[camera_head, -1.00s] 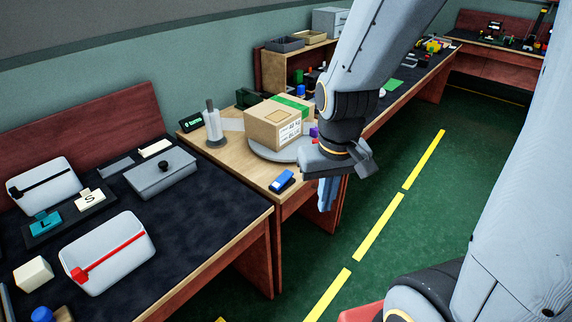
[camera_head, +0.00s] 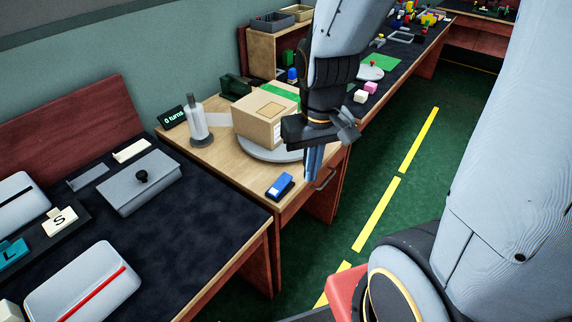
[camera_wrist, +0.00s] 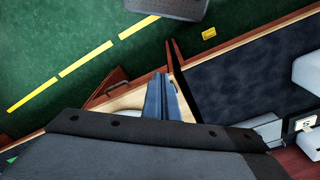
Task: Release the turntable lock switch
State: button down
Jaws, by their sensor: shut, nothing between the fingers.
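The lock switch appears to be the small blue block with a white part (camera_head: 280,186) near the front edge of the wooden bench top. The round grey turntable (camera_head: 262,150) lies behind it and carries a cardboard box (camera_head: 266,117) with a green strip. My gripper (camera_head: 311,176) points down by the bench's front edge, right of the blue switch and apart from it. Its fingers are together and empty. In the wrist view the closed fingers (camera_wrist: 160,97) reach over the bench edge. The switch is not visible there, and the gripper body hides much of the bench.
A small display reading "0 turns" (camera_head: 171,117) and a grey post (camera_head: 196,124) stand left of the turntable. A dark-topped table (camera_head: 210,225) with a grey lidded box (camera_head: 141,182) adjoins at left. The green floor (camera_head: 400,210) is open at right.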

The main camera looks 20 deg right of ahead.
jog(key=w+a+n+h+b, duration=0.1)
jog(key=w+n, duration=0.6)
jog(key=w, duration=0.7)
jog(key=shift+w+a+f+h, duration=0.3)
jog(key=shift+a+f+h, duration=0.2)
jog(key=shift+a, duration=0.3)
jog(key=shift+f, duration=0.1)
send_near(287, 175)
jog(key=f, duration=0.2)
jog(key=d+f, duration=0.1)
jog(key=f, duration=0.1)
jog(key=f+p, duration=0.1)
jog(key=f, duration=0.1)
jog(key=shift+w+d, duration=0.35)
jog(key=shift+f, duration=0.1)
